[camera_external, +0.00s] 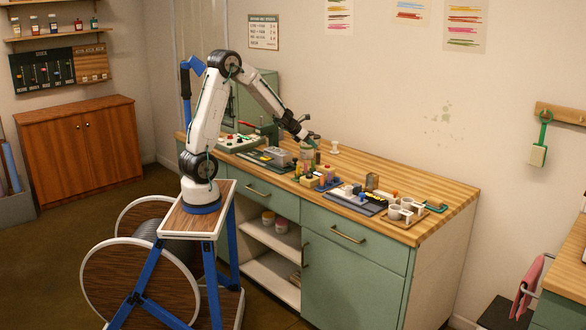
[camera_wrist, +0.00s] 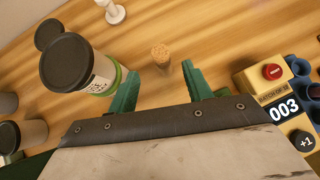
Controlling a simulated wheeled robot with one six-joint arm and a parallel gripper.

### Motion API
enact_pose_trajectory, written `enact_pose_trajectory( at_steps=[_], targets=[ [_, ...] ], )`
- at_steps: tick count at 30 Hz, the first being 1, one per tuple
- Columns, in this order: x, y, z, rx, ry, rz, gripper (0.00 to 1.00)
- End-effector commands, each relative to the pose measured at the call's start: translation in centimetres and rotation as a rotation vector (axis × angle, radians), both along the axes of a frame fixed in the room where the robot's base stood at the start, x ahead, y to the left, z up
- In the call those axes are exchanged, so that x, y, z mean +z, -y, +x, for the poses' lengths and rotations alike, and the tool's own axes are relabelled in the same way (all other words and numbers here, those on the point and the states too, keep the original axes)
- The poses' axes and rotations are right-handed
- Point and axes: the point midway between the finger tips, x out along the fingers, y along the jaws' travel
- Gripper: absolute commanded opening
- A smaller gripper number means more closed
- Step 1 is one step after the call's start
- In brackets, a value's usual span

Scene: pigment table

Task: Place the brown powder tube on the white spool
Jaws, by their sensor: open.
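My gripper (camera_wrist: 157,75) is open, its two green fingers spread apart above the wooden table. In the wrist view a small brown cork-like top (camera_wrist: 160,54) shows just beyond and between the fingertips; it may be the brown powder tube, but its body is hard to make out. Nothing is held. In the external view the spool (camera_external: 334,149) stands near the wall, to the right of my gripper (camera_external: 311,141).
A dark-lidded jar (camera_wrist: 75,66) with a green base stands close beside the left finger. A yellow block marked 003 (camera_wrist: 275,105) with buttons, and blue holders, lie right. Trays and cups (camera_external: 395,211) fill the table's front right. Bare wood (camera_external: 412,184) lies along the wall.

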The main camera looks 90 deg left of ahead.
Motion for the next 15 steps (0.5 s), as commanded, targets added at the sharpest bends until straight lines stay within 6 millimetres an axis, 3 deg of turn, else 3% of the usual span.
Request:
enact_pose_trajectory(
  at_steps=[11,15],
  targets=[
    [-2.8,-1.3,2.4,-0.037,-0.012,0.011,0.5],
    [-4.2,-1.8,4.0,-0.035,-0.012,0.01,0.5]
  ],
)
